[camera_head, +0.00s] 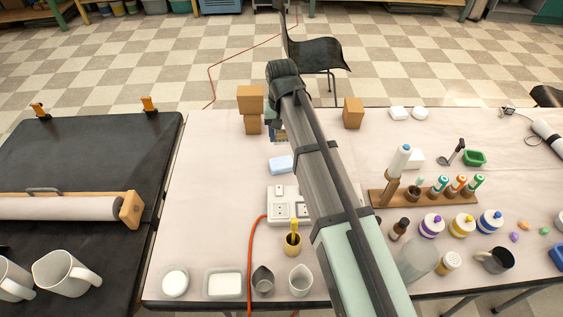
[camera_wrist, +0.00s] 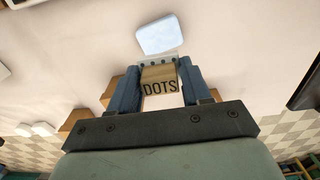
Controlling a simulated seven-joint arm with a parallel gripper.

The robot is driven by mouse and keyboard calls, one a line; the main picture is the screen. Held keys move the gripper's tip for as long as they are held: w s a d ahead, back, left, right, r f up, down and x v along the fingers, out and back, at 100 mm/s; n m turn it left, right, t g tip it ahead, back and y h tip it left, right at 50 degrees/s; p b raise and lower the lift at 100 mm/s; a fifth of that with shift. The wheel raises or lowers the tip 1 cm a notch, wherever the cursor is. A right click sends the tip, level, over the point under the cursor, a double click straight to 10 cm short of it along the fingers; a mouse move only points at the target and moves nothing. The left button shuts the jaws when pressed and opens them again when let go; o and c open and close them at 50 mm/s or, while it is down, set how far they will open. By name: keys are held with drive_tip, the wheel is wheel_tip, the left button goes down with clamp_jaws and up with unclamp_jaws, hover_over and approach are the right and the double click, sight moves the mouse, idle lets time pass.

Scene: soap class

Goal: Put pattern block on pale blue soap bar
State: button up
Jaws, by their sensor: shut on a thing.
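The pattern block (camera_wrist: 159,75) is a tan block with the word DOTS on one face and a pale strip with small round marks at its far end. My gripper (camera_wrist: 159,70) is shut on it, one blue-grey finger on each side. The pale blue soap bar (camera_wrist: 160,34) lies on the table just beyond the block in the wrist view, with no clear contact. In the head view the soap bar (camera_head: 280,165) lies left of my arm. There my gripper (camera_head: 279,132) is mostly hidden behind my arm, so the block cannot be made out clearly.
Stacked wooden cubes (camera_head: 250,98) stand left of my gripper, and another cube (camera_head: 353,113) stands to the right. A white socket box (camera_head: 285,208) with an orange cord sits nearer. The table left of the soap bar is clear.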

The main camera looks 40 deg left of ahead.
sight(282, 162)
drive_tip(key=shift+f, duration=5)
drive_tip(key=shift+f, duration=0.1)
drive_tip(key=o, duration=1)
drive_tip(key=shift+o, duration=0.2)
wheel_tip(282, 162, up, 12)
drive_tip(key=shift+r, duration=0.1)
